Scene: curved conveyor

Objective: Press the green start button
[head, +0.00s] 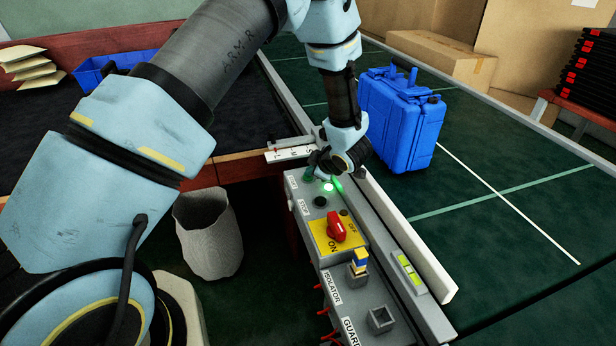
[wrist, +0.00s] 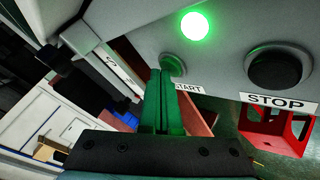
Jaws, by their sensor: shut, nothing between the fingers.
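The green start button (wrist: 173,65) sits on the grey control panel (wrist: 225,50), beside its START label. My gripper (wrist: 160,76) is shut and empty, with its green fingers side by side. In the wrist view the fingertips are right at the lower left edge of the button and partly overlap it. I cannot tell whether they touch it or press it. In the head view my wrist is low over the far end of the panel (head: 365,262) and mostly hides this spot. A green lamp (wrist: 195,26) is lit next to the button; it also shows in the head view (head: 328,187).
The black stop button (wrist: 276,68) is close to the start button. A red rotary switch (head: 336,226) on a yellow plate (head: 322,243) lies nearer on the panel. A blue case (head: 400,118) stands on the green conveyor (head: 500,190) behind. A pale bin (head: 208,235) is at the left.

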